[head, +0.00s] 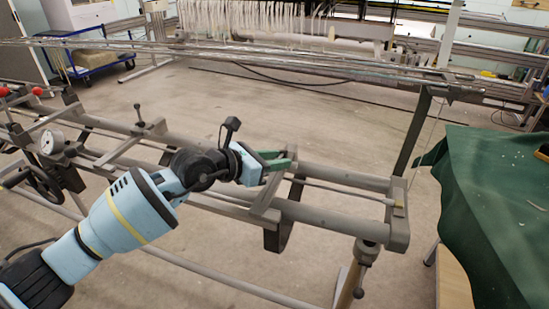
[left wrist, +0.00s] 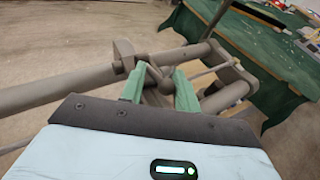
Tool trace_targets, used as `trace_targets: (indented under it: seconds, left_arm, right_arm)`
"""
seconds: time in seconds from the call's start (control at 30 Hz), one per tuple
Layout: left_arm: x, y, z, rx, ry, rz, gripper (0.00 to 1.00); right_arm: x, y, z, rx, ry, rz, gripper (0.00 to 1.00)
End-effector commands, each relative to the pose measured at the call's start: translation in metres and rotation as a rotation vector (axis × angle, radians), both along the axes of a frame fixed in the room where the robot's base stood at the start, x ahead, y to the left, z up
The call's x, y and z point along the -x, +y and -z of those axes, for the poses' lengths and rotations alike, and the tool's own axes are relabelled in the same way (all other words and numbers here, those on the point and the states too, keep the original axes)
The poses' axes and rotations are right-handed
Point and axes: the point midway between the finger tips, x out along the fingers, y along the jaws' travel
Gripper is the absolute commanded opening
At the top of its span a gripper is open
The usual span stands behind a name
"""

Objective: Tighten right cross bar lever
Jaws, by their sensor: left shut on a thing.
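My left gripper (head: 282,160) reaches in from the left over the frame, with its green fingers at the right cross bar (head: 270,204). In the left wrist view the two green fingers (left wrist: 161,84) stand on either side of the grey right cross bar lever (left wrist: 154,73) and are shut on it. The lever is slanted, and its lower part is hidden between the fingers. In the head view the gripper hides the lever. My right gripper is in neither view.
Two long grey tubes (head: 330,218) carry the cross bars. A table with a green cloth (head: 490,190) stands at the right. Bare floor lies behind the tubes.

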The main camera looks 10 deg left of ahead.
Motion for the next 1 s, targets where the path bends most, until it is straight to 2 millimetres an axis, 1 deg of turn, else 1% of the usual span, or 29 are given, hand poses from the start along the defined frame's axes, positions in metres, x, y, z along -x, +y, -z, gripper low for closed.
trace_targets:
  seconds: [0.03, 0.13, 0.23, 0.47, 0.5, 0.63, 0.9, 1.0]
  left_arm:
    - [0.0013, 0.0, 0.0066, 0.013, -0.031, 0.0, 0.09]
    - [0.0019, 0.0004, 0.0089, 0.025, -0.087, 0.0, 0.09]
    - [0.0019, 0.0007, 0.0076, 0.029, -0.115, -0.001, 0.08]
    - [0.0018, 0.0007, 0.0068, 0.026, -0.115, -0.001, 0.08]
    - [0.0019, 0.0007, 0.007, 0.026, -0.115, -0.001, 0.33]
    - [0.0018, 0.0007, 0.0068, 0.026, -0.114, -0.001, 0.5]
    - [0.0022, 0.0009, 0.006, 0.027, -0.115, -0.001, 0.51]
    - [0.005, 0.0046, 0.0055, 0.028, -0.114, -0.002, 0.51]
  right_arm:
    - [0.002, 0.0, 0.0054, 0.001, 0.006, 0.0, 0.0]
    - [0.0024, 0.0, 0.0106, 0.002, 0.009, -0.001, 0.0]
    - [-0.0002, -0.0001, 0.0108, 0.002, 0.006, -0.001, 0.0]
    - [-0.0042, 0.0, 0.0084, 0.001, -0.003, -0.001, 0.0]
    - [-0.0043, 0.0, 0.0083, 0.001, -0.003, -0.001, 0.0]
    - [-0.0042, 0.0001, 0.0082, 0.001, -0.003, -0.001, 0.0]
    - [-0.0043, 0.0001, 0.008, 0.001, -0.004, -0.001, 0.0]
    - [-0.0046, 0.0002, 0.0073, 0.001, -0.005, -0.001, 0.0]
